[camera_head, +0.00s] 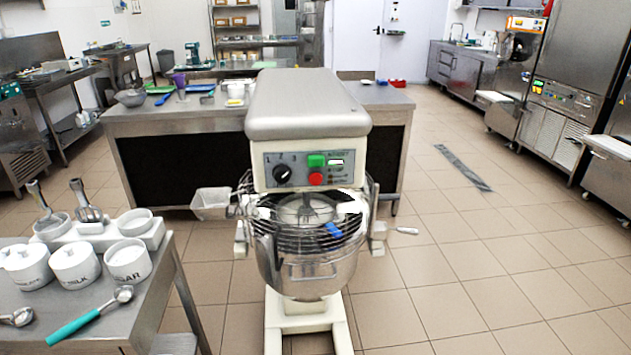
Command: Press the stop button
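A floor-standing mixer (307,105) stands in the middle of the view. Its front control panel (345,172) carries a round red button (316,179), which looks like the stop button. A green button (316,160) sits right above it and a black dial (283,174) to its left. Nothing covers the red button. Whether it is pressed in cannot be told. Neither of my grippers is in view.
A wire guard and steel bowl (310,272) sit below the panel. A steel table (150,320) at the lower left holds white pots (75,263) and a teal-handled scoop (88,317). A counter (140,121) stands behind the mixer. The tiled floor (480,270) to the right is mostly clear.

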